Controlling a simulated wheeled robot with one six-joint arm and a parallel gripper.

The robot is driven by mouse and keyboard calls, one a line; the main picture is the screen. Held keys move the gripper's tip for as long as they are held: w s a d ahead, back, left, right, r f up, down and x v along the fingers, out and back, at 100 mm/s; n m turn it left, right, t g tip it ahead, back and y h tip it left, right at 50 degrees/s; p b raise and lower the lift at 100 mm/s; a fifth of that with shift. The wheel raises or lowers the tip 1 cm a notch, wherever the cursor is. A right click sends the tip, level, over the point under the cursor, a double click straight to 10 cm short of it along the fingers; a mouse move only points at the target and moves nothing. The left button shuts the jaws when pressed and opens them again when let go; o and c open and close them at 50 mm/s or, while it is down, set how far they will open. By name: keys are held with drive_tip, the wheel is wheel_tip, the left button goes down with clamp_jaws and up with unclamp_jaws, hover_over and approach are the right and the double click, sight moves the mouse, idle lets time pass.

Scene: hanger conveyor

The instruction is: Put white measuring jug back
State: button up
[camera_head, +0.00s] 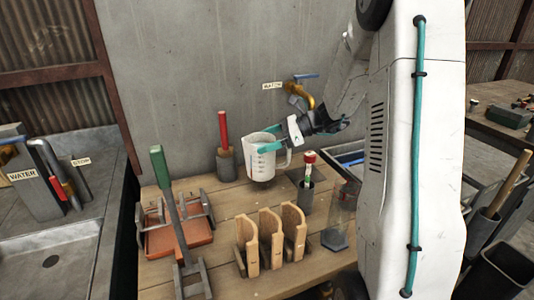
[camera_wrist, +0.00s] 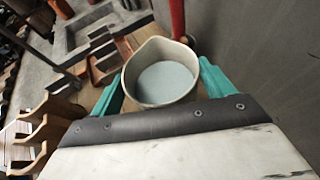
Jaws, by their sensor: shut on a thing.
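The white measuring jug (camera_head: 262,158) is upright with dark markings on its side. In the wrist view the jug (camera_wrist: 160,75) shows from above, with pale grey-blue inside it. My gripper (camera_head: 270,148) has teal fingers, one on each side of the jug, and is shut on it. In the wrist view my gripper (camera_wrist: 160,92) spans the jug's near side. The jug appears to be at or just above the wooden table (camera_head: 215,265), near the wall. I cannot tell whether its base touches the wood.
A red-handled tool in a grey holder (camera_head: 226,160) stands left of the jug. Wooden upright pieces (camera_head: 270,240) stand in front. A reddish tray (camera_head: 178,235) with a green-handled tool (camera_head: 165,185) is at left. A brass tap (camera_head: 300,92) is behind.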

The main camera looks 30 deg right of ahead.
drive_tip(key=shift+f, duration=2.3)
drive_tip(key=o, duration=2)
drive_tip(key=shift+s+d+r, duration=0.15)
drive_tip(key=shift+d+r, duration=0.05)
drive_tip(key=shift+d, duration=0.05)
drive_tip(key=v, duration=1.1)
drive_tip(key=shift+s+d, duration=0.1)
drive_tip(key=shift+s, duration=0.1)
